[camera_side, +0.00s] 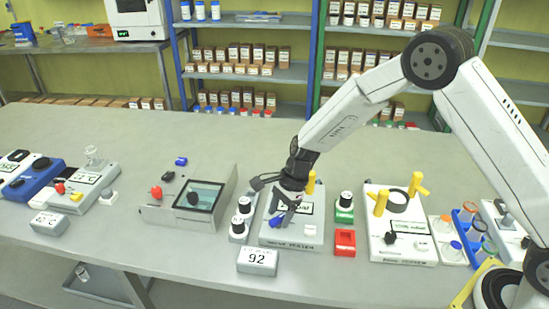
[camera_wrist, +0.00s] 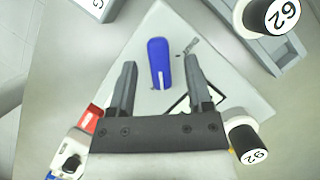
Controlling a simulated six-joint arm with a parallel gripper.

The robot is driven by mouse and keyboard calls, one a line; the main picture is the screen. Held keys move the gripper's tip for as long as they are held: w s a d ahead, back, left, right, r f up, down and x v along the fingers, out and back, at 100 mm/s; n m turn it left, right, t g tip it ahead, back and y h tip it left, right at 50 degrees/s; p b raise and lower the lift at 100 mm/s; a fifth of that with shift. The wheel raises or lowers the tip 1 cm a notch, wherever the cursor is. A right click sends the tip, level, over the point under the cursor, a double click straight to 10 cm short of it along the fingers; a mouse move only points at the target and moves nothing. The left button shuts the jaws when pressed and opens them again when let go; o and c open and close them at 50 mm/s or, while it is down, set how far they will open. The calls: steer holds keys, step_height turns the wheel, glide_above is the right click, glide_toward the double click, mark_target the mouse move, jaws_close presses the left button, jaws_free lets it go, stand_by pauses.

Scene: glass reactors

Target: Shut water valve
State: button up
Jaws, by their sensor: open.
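The water valve shows as a blue handle (camera_wrist: 158,50) on a pale device plate (camera_wrist: 228,85) in the wrist view, pointing roughly up and down the picture with a white line on its lower part. In the side view the blue handle (camera_side: 274,222) is partly hidden by my gripper (camera_side: 279,206), on the front left of the plate (camera_side: 290,240). My gripper (camera_wrist: 160,66) is open and empty. Its two fingers stand on either side of the handle in the wrist view, with gaps on both sides. I cannot tell the exact height between fingertips and handle.
Black-and-white knobs (camera_side: 241,216) stand left of the plate. A green unit (camera_side: 344,208) and a red tray (camera_side: 344,241) are to the right, then a device with yellow posts (camera_side: 403,240).

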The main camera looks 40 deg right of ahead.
steer(key=shift+a+f, duration=0.1)
steer(key=shift+f, duration=0.15)
jaws_close()
